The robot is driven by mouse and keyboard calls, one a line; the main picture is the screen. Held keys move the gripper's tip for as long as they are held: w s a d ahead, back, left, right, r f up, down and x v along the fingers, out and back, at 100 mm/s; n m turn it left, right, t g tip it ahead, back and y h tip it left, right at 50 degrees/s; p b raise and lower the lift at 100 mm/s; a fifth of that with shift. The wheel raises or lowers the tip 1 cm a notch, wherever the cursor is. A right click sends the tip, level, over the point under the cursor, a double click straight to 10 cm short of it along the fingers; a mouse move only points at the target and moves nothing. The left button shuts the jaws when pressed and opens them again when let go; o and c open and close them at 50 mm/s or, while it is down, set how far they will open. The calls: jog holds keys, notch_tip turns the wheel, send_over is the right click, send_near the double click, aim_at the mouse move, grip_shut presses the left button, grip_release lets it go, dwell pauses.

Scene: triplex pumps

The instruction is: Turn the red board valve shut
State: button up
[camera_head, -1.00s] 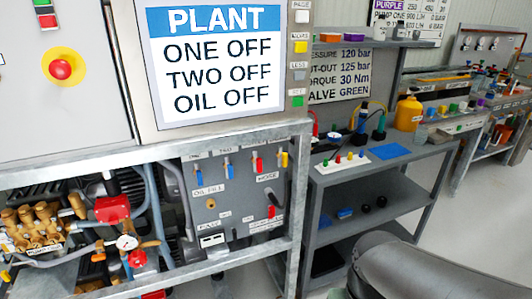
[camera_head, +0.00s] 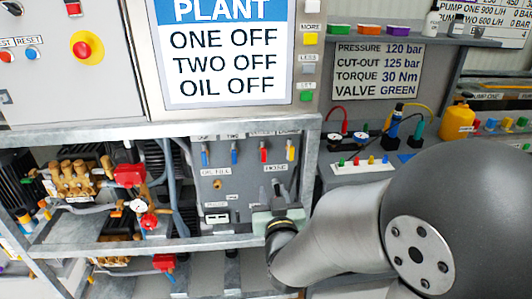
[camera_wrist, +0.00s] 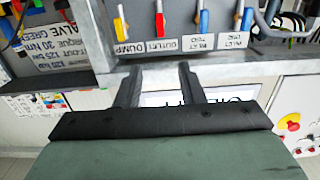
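The red board valve (camera_head: 263,151) is third from the left in the row of levers on the grey board (camera_head: 222,185). Its handle stands vertical. In the wrist view, which is upside down, the red handle (camera_wrist: 160,20) is above the label OUTLET. My gripper (camera_wrist: 158,68) is open there, its two dark fingers apart with nothing between them, pointing toward the board's frame and short of the red handle. In the head view my gripper's pale green body is low in front of the board, below and right of the red valve; its fingertips are unclear.
A yellow lever (camera_head: 291,149) stands right of the red one, and two blue levers, the nearer one (camera_head: 233,152), stand left. A metal frame bar (camera_head: 160,130) runs above the board. Pump parts (camera_head: 75,178) fill the left. A shelf with a yellow bottle (camera_head: 457,122) is right.

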jog(key=p, duration=0.9)
send_near(264, 152)
jog(key=w, duration=0.2)
jog(key=w+a, duration=0.1)
jog(key=w, duration=0.5)
jog(key=shift+w+a, duration=0.2)
jog(key=shift+a, duration=0.05)
grip_shut()
